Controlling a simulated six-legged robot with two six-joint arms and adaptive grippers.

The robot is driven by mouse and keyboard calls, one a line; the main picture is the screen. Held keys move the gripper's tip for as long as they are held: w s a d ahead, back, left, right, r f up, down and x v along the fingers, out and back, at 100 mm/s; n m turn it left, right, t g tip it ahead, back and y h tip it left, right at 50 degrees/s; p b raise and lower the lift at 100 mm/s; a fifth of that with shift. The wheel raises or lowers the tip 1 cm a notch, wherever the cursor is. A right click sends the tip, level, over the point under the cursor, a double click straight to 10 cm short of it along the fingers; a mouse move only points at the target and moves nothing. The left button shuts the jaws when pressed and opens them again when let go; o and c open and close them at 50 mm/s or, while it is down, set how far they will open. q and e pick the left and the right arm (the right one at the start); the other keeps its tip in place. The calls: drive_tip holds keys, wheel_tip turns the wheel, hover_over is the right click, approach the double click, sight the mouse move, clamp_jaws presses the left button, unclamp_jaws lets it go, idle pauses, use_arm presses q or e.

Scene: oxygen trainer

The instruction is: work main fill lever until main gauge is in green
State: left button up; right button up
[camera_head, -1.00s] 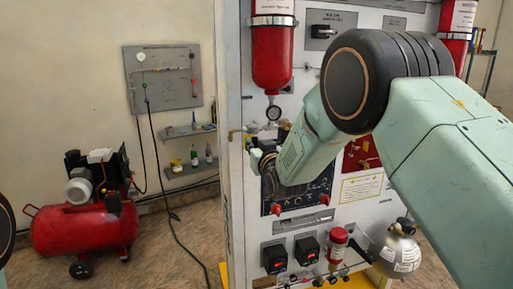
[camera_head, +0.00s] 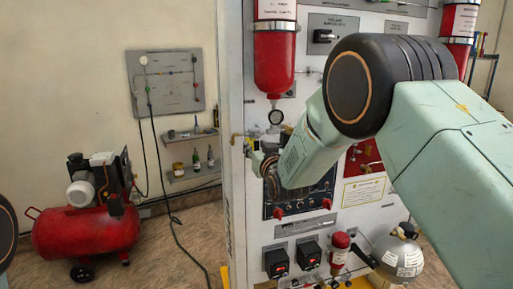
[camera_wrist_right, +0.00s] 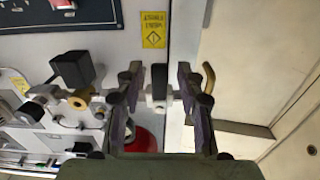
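My right arm reaches to the upright panel, and its gripper (camera_wrist_right: 158,100) is mostly hidden behind my own arm in the head view. In the right wrist view its two fingers are apart. A black upright handle (camera_wrist_right: 158,80), possibly the main fill lever, stands between them with a gap visible on each side. A small round gauge (camera_head: 276,117) hangs below the red cylinder (camera_head: 274,62); I cannot tell whether it is the main gauge, and its needle is too small to read. My left gripper is not in view.
A brass hook-shaped part (camera_wrist_right: 208,76) is just right of the right finger. A yellow label (camera_wrist_right: 154,30) is above the handle. A red compressor (camera_head: 85,232) stands on the floor at left, with a hose to a grey wall board (camera_head: 166,82). The floor between is mostly clear.

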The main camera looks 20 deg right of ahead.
drive_tip(key=shift+f, duration=0.15)
drive_tip(key=shift+s, duration=0.35)
drive_tip(key=s, duration=1.1)
drive_tip(key=shift+s+d, duration=0.15)
drive_tip(key=shift+d, duration=0.05)
idle(0.4)
drive_tip(key=w+p, duration=0.2)
drive_tip(key=w, duration=0.8)
drive_tip(key=shift+w+a, duration=0.15)
drive_tip(key=shift+w, duration=0.2)
drive_tip(key=shift+w+p, duration=0.35)
drive_tip(key=shift+w, duration=0.35)
